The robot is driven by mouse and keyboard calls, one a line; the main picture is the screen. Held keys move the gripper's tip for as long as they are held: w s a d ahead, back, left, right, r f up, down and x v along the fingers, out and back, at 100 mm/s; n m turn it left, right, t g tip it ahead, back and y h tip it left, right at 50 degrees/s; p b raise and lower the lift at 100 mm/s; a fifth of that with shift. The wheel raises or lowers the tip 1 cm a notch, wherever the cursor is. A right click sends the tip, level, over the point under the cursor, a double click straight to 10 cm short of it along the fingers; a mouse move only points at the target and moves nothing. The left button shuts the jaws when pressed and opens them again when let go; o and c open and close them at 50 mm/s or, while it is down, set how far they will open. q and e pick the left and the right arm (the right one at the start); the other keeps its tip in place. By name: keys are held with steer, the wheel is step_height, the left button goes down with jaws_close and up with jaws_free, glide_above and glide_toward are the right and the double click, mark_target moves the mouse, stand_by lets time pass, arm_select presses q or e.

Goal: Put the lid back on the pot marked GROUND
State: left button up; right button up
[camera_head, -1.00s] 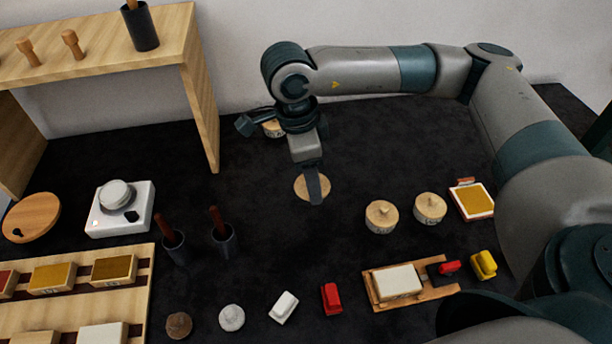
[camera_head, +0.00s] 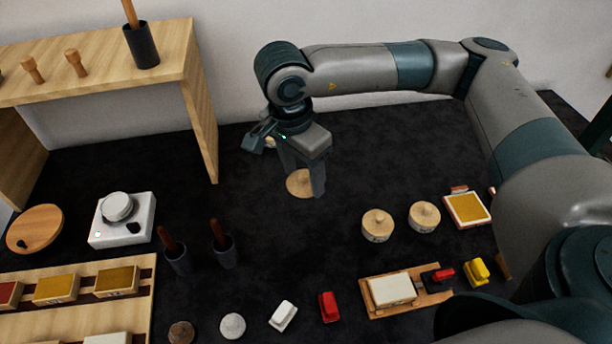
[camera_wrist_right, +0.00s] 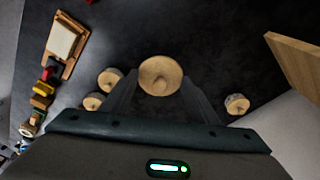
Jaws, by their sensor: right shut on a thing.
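My right gripper (camera_head: 303,185) points down over the middle of the black table and is shut on a round, pale wooden lid (camera_head: 297,184). In the right wrist view the lid (camera_wrist_right: 160,76) lies between the two fingers. Two small round wooden pots (camera_head: 377,225) (camera_head: 424,217) stand to the right of the gripper, apart from it. They also show left of the fingers in the wrist view (camera_wrist_right: 110,79). A third small round pot (camera_wrist_right: 237,103) shows right of the fingers there; my right gripper mostly hides it in the head view. I cannot read which pot is marked GROUND. My left gripper is out of view.
A wooden shelf (camera_head: 200,110) stands at the back left. Two dark cups (camera_head: 225,252) with handles, a white scale (camera_head: 140,220) and a tray (camera_head: 140,300) of blocks are left. Small coloured items line the front. The table between gripper and front row is clear.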

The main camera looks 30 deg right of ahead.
mark_target(296, 180)
steer(key=r+n+p, duration=0.1)
steer(key=r+n, duration=0.1)
steer(key=n, duration=0.1)
steer(key=w+r+n+p, duration=0.1)
steer(key=r+n, duration=0.1)
steer(key=n, duration=0.2)
steer(key=a+r+n+t+y+p, duration=0.1)
steer(key=r+n+p, duration=0.1)
steer(key=n, duration=0.1)
steer(key=shift+w+r, duration=0.2)
steer(key=shift+r, duration=0.1)
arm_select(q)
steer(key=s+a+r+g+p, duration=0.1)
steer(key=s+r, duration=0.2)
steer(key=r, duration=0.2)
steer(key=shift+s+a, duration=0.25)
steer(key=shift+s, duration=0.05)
arm_select(e)
steer(key=n, duration=0.1)
steer(key=r+n, duration=0.1)
steer(key=n, duration=0.1)
steer(key=r+n, duration=0.1)
steer(key=shift+w+a+n+y, duration=0.15)
steer(key=shift+w+n+y, duration=0.15)
steer(key=shift+y, duration=0.1)
